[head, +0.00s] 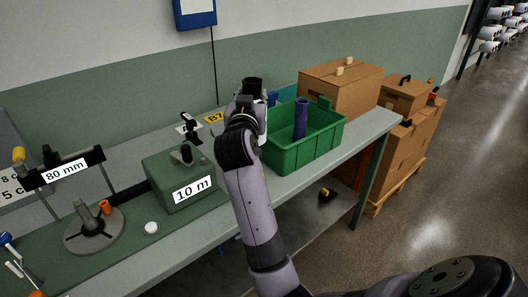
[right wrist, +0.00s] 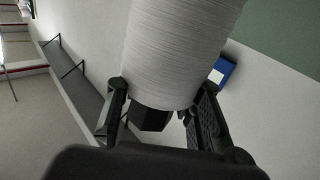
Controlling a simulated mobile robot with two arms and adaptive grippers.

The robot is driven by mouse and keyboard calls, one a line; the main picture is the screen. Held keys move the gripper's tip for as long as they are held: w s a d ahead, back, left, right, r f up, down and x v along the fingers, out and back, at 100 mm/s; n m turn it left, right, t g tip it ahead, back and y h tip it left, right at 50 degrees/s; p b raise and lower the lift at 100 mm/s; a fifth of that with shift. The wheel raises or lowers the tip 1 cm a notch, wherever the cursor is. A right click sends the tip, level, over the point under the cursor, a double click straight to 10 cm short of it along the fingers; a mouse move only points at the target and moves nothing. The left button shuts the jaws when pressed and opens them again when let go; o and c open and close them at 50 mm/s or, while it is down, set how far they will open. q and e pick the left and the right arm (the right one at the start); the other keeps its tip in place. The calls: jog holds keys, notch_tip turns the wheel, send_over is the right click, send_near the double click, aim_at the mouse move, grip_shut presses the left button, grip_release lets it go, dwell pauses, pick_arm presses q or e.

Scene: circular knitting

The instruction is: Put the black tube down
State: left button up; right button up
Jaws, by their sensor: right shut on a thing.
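My right gripper (right wrist: 163,97) is shut on the black tube (right wrist: 150,117), whose dark end shows between the fingers in the right wrist view. A pale, finely ridged cylinder like wound yarn (right wrist: 178,45) surrounds the tube beyond the fingers. In the head view my right gripper (head: 250,107) is raised over the bench beside the green crate. A dark round end (head: 253,86) shows at its top, with some white beside it. The wrist hides most of the held thing there. My left gripper is not in view.
The green crate (head: 318,146) holds a purple tube (head: 301,118) standing upright. Cardboard boxes (head: 340,84) stand behind it. Left on the bench (head: 365,128) are a green "10 m" box (head: 170,165), a round-based stand (head: 94,233) and a white puck (head: 152,227).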

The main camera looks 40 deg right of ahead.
notch_tip(320, 180, down, 16)
jog(key=shift+b, duration=0.35)
jog(key=shift+f, duration=0.2)
jog(key=o, duration=1.2)
jog(key=shift+c, duration=0.2)
jog(key=shift+r, duration=0.1)
